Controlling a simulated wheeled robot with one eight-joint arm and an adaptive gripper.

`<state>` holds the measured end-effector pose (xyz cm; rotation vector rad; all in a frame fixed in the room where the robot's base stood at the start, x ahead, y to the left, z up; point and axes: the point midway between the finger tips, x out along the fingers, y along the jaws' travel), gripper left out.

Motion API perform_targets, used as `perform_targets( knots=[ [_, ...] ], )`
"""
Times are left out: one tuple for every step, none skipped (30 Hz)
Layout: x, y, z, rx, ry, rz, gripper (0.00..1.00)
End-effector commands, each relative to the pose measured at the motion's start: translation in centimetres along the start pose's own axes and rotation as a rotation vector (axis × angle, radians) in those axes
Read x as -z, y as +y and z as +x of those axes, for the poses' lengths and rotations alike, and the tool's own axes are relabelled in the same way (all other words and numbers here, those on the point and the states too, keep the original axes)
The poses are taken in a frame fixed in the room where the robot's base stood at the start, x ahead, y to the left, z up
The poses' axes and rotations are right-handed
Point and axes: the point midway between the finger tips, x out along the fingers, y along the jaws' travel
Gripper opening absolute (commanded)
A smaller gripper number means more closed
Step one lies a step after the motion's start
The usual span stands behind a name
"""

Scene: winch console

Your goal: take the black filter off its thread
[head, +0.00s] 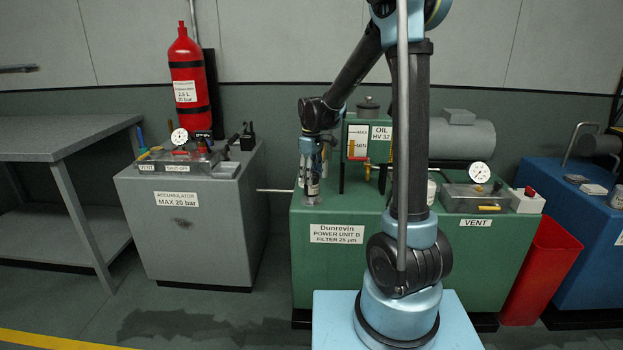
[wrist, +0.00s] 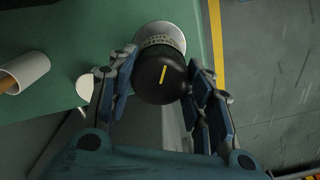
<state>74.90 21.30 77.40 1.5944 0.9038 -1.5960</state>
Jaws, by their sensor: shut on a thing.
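The black filter (wrist: 161,82) shows in the wrist view as a dark rounded can with a yellow stripe on its end. It sits at a light-coloured round base (wrist: 160,37) on the green power unit (wrist: 104,70). My gripper (wrist: 160,80) is shut on the filter, one finger on each side. The thread is hidden, so I cannot tell whether the filter is seated on it. In the head view my gripper (head: 312,180) points down at the left end of the green unit (head: 400,262), and the filter is mostly hidden there.
A white cup-like container (wrist: 24,72) with a brown item stands left of the filter. The oil tank (head: 357,140) is just right of my gripper. A grey accumulator cabinet (head: 190,235) stands to the left, with a gap between. A red bin (head: 540,270) is at right.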

Motion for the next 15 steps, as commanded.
perform_targets(
  knots=[
    [-0.01, -0.01, -0.14, 0.000, 0.000, 0.000, 0.09],
    [-0.01, -0.01, -0.20, 0.000, 0.000, 0.000, 0.09],
    [-0.02, -0.01, -0.28, 0.000, 0.000, 0.000, 0.09],
    [-0.02, -0.02, -0.32, 0.000, 0.000, 0.000, 0.09],
    [-0.02, -0.02, -0.36, 0.000, 0.000, 0.000, 0.09],
    [-0.02, -0.02, -0.38, 0.000, 0.000, 0.000, 0.09],
    [-0.02, -0.02, -0.39, 0.000, 0.000, 0.000, 0.09],
    [-0.02, -0.02, -0.40, 0.000, 0.000, 0.000, 0.09],
    [-0.02, -0.02, -0.39, 0.000, 0.000, 0.000, 0.09],
    [-0.02, -0.01, -0.39, 0.000, 0.000, 0.000, 0.09],
    [-0.02, -0.02, -0.39, 0.000, 0.000, 0.000, 0.09],
    [-0.02, -0.02, -0.39, 0.000, 0.000, 0.000, 0.09],
    [-0.02, -0.01, -0.40, 0.000, 0.000, 0.000, 0.09],
    [-0.02, -0.01, -0.43, 0.000, 0.000, 0.000, 0.09],
    [-0.02, -0.02, -0.52, 0.000, 0.000, 0.000, 0.09]
  ],
)
